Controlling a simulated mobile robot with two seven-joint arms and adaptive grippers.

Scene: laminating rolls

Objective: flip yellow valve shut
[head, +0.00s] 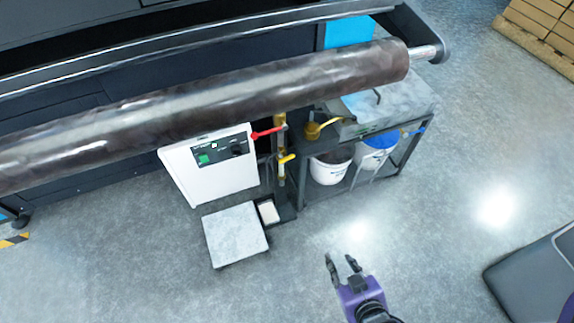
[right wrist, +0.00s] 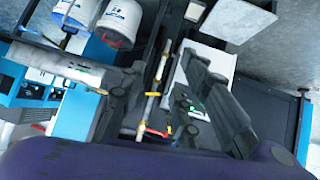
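The yellow valve handle (head: 287,158) sits on a thin vertical pipe (head: 281,172), right of the white control box (head: 210,168). It points right and slightly up from the pipe. In the right wrist view, a small yellow handle (right wrist: 158,94) shows on the pipe between my fingers, farther off. A red handle (head: 266,133) sits higher on the same pipe and points left. My right gripper (head: 340,262) is open and empty, in front of the pipe and to its right, well apart from the valve. My left gripper is out of view.
A large dark roll (head: 220,105) spans above the pipe. A dark shelf (head: 330,188) with white buckets (head: 328,170) and a brass-coloured pot (head: 313,130) stands to the right. A grey platform (head: 235,235) is on the floor at left. Floor around my right gripper is clear.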

